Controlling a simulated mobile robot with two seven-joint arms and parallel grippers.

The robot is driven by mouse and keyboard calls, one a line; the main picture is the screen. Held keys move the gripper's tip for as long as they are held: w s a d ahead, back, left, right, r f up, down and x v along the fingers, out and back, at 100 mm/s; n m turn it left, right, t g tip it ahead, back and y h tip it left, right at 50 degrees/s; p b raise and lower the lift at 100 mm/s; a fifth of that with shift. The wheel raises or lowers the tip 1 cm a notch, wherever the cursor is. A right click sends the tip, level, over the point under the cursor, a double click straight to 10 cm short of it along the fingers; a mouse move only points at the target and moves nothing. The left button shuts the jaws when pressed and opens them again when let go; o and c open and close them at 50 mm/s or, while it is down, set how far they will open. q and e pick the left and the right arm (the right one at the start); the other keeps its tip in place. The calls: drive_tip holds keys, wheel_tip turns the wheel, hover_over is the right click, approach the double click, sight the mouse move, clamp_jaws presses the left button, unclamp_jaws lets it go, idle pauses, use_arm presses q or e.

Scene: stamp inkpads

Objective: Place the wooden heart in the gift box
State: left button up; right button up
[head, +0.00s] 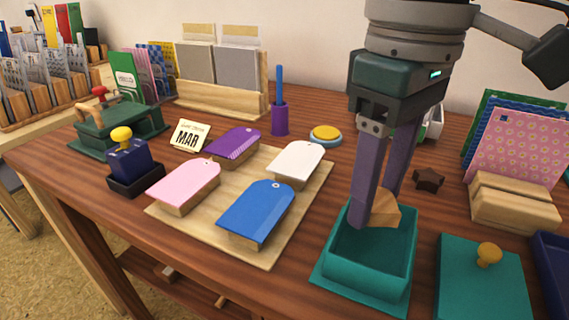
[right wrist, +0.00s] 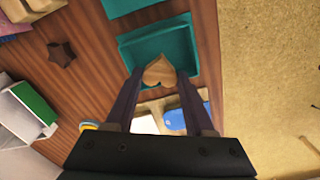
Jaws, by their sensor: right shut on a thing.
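The wooden heart (head: 385,208) is light wood and held between the fingertips of my right gripper (head: 377,205). The gripper points down, at the back part of the open teal gift box (head: 367,283). The heart is over or just inside the box's back edge; I cannot tell whether it touches the box. In the right wrist view the heart (right wrist: 160,70) sits between both fingers (right wrist: 160,76), in front of the teal box (right wrist: 190,44). One finger partly hides the heart in the head view. My left gripper is not in view.
A teal lid (head: 465,290) with a yellow knob lies right of the box. A dark wooden star (head: 429,179) lies behind it. A board (head: 276,238) with several coloured tags is at left. A wooden card holder (head: 513,204) stands at right.

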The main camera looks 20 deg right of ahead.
sight(364, 247)
wheel_tip(364, 247, down, 5)
drive_tip(key=shift+f+b, duration=0.1)
drive_tip(key=shift+b, duration=0.35)
drive_tip(key=o, duration=1)
